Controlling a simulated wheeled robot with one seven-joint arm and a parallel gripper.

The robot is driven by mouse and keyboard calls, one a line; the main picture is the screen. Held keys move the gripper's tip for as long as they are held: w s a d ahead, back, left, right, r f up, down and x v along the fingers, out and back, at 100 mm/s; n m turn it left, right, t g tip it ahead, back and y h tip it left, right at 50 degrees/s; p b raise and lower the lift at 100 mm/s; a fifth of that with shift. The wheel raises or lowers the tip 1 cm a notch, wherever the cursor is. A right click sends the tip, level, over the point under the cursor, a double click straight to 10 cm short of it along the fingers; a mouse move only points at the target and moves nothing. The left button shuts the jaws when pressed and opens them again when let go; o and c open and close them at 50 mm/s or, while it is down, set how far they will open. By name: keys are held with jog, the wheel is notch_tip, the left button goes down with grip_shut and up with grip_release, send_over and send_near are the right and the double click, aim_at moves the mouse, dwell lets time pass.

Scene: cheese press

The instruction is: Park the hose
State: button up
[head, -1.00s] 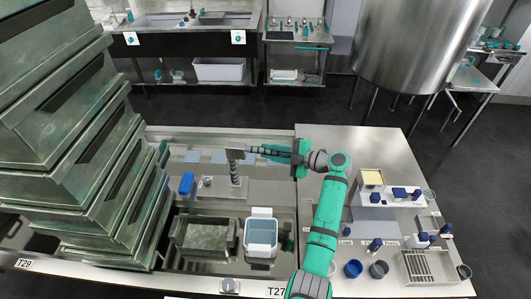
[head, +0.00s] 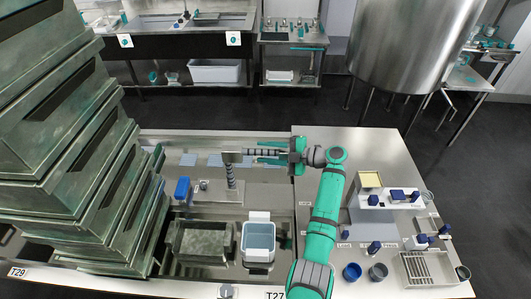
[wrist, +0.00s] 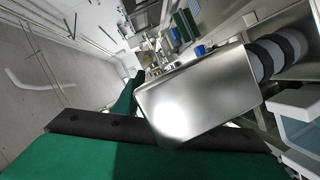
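The hose (head: 231,174) is a dark, ringed flexible stem standing upright from the counter basin. It has a boxy metal head (head: 232,157) at its top. In the wrist view the metal head (wrist: 200,95) fills the middle, with grey hose rings (wrist: 272,57) to its right. My gripper (head: 262,154) reaches in from the right at the head's height. Its green fingers look spread, with a striped dark part showing between them. In the wrist view one dark-padded finger lies along the bottom and the head overlaps it. Contact with the head is unclear.
Stacked metal bins (head: 70,150) tower at the left. A blue block (head: 182,188) sits left of the hose. A grey tray (head: 203,241) and a white-and-blue tub (head: 259,242) stand in front. Small cups and fittings crowd the right worktop (head: 385,150).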

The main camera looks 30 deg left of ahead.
jog(key=shift+d, duration=0.2)
jog(key=v, duration=1)
jog(key=shift+d, duration=0.3)
jog(key=shift+a+r, duration=0.1)
jog(key=shift+r, duration=0.05)
